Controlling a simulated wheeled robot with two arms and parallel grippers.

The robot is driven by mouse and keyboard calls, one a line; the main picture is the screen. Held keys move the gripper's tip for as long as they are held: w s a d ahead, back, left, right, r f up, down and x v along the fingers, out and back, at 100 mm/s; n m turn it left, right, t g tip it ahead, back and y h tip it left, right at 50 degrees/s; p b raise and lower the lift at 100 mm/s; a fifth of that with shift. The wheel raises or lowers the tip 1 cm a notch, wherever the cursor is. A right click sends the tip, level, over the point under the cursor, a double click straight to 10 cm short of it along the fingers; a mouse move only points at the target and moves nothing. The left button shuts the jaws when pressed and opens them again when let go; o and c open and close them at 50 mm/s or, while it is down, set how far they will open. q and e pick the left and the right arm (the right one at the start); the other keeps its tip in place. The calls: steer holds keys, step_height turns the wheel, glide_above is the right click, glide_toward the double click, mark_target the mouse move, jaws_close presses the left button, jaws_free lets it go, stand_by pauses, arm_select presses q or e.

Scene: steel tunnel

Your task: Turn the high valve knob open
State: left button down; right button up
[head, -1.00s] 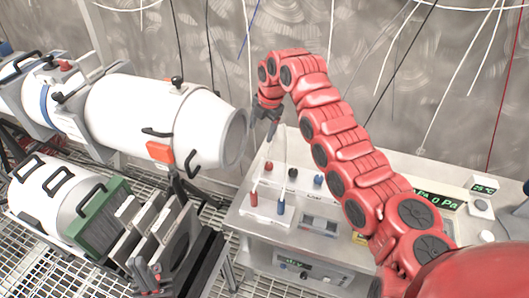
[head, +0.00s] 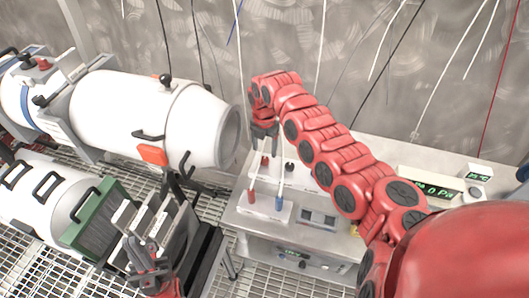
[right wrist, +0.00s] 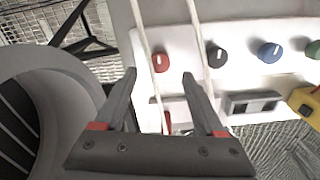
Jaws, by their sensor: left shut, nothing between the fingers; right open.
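A white panel (right wrist: 140,90) in the right wrist view carries a row of knobs: red (right wrist: 160,62), black (right wrist: 219,53), blue (right wrist: 269,52) and green (right wrist: 313,49). No readable label tells which is the high valve knob. In the head view my right gripper (head: 265,144) hangs over the red knob end of the panel. In the right wrist view its open fingers (right wrist: 158,78) point at the panel around the red knob's lower side, with nothing between them. Whether they touch it is unclear. My left gripper (head: 141,242) is shut and empty at lower left.
Two thin white hoses cross the panel, ending in red (head: 252,196) and blue (head: 279,203) fittings. A white cylinder (head: 140,105) with black handles lies left of my right gripper. A yellow object (right wrist: 305,103) lies right of the panel. Cables hang along the steel wall.

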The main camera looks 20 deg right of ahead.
mark_target(264, 158)
step_height(264, 158, down, 5)
steer(key=shift+r+p, duration=0.1)
steer(key=shift+p, duration=0.25)
steer(key=shift+c, duration=0.2)
jaws_close()
